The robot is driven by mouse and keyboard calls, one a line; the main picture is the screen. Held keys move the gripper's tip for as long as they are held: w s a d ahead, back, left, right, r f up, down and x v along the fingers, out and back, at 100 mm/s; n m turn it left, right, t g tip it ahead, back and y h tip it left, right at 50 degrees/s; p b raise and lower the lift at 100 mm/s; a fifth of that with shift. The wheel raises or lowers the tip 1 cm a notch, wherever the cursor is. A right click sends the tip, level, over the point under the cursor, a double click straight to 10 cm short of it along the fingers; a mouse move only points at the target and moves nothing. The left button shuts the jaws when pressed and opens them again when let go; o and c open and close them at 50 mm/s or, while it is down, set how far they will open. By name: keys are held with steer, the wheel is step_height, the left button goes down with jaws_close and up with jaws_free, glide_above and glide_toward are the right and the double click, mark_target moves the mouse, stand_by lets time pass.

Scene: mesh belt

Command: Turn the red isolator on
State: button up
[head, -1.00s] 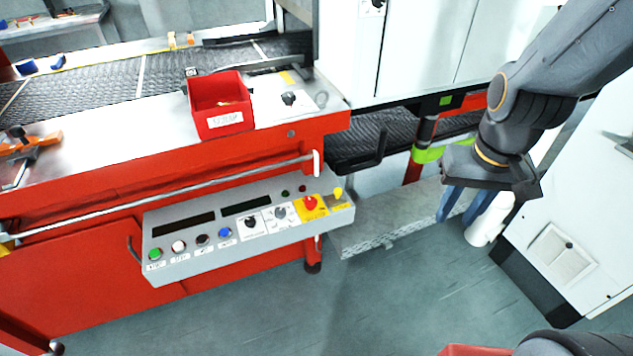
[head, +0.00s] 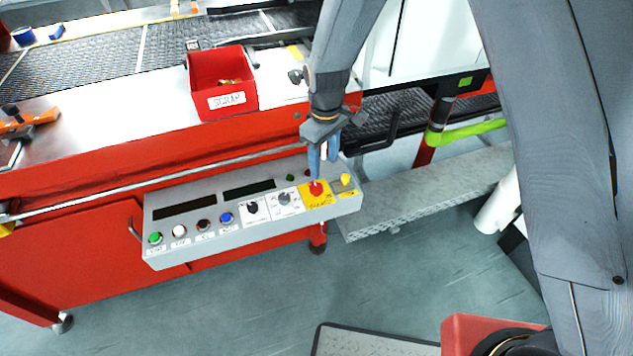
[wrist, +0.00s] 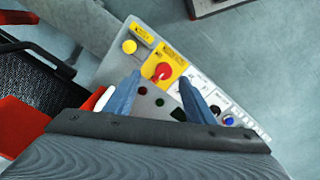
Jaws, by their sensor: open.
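The red isolator (head: 316,188) is a red rotary knob on a yellow plate near the right end of the grey control panel (head: 170,256). In the wrist view the red knob (wrist: 162,72) lies beyond and between the fingertips, with its handle tilted. My gripper (head: 322,172) is open and empty, pointing down just above and behind the knob. In the wrist view its two blue fingers (wrist: 160,90) are spread apart, and I see no contact with the knob. The fingers hide part of the panel's rear edge in the head view.
A yellow button (head: 346,180) sits right of the isolator. Black and grey selector knobs (head: 284,198) and a blue button (head: 226,218) sit to its left. A red scrap bin (head: 222,84) stands on the machine behind. A metal rail (head: 120,193) runs behind the panel.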

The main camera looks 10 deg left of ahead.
mark_target(316, 187)
steer(key=shift+s+a+f+n, duration=0.1)
steer(key=shift+a+f+n, duration=0.2)
steer(key=shift+a+f, duration=0.6)
steer(key=shift+a+f+p, duration=0.1)
steer(key=shift+f+p, duration=1.05)
steer(key=shift+f, duration=2.6)
steer(key=c, duration=1.1)
steer(key=shift+o, duration=0.2)
